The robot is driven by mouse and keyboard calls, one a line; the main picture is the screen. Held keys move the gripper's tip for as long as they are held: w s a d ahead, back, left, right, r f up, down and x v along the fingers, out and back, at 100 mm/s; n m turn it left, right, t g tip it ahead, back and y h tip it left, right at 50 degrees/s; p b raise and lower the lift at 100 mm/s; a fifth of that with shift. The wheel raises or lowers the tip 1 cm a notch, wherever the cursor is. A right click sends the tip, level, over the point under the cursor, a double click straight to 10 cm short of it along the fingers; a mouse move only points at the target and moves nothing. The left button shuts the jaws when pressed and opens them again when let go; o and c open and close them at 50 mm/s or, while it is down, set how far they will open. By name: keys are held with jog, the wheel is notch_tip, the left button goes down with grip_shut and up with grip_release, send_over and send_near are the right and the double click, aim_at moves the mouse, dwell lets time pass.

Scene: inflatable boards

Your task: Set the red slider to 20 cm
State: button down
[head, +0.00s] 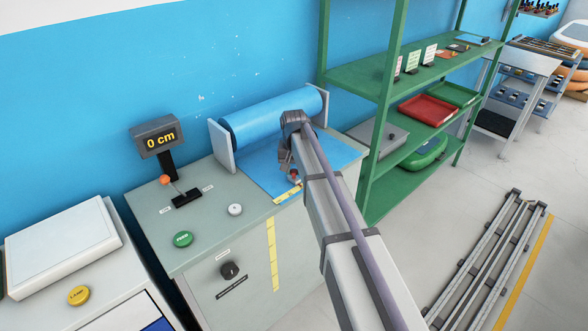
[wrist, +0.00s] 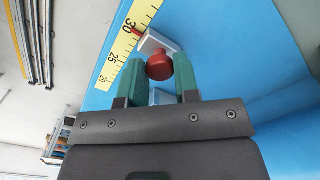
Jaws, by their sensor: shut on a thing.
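The red slider shows as a round red knob (wrist: 159,67) on a pale block in the wrist view. A thin red pointer on the block reaches the yellow scale (wrist: 120,48) close to the 30 mark; the exact reading is hard to tell. The marks 20, 25 and 30 show on the scale. My gripper (wrist: 158,75) is shut on the knob, one green finger on each side. In the head view my gripper (head: 294,173) is low over the front edge of the blue sheet, and my arm hides part of the scale (head: 287,196).
A blue roll (head: 275,115) lies behind the sheet. The display (head: 156,138) reads 0 cm. An orange-topped lever (head: 165,180), a green button (head: 182,239) and a white button (head: 235,209) are on the cabinet top at left. A green shelf (head: 388,120) stands close at right.

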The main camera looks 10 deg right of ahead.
jog(key=w+d, duration=0.1)
jog(key=d, duration=0.2)
jog(key=w+d, duration=0.2)
jog(key=d, duration=0.1)
jog(key=w+d, duration=0.2)
jog(key=d, duration=0.1)
jog(key=shift+w, duration=0.1)
jog(key=c, duration=0.9)
grip_release()
jog(key=shift+d, duration=0.15)
jog(key=shift+c, duration=0.2)
jog(key=shift+o, duration=0.5)
jog(key=shift+r, duration=0.2)
notch_tip(320, 180, up, 10)
jog(key=p, duration=1)
jog(key=shift+r+p, duration=0.2)
jog(key=shift+p, duration=0.2)
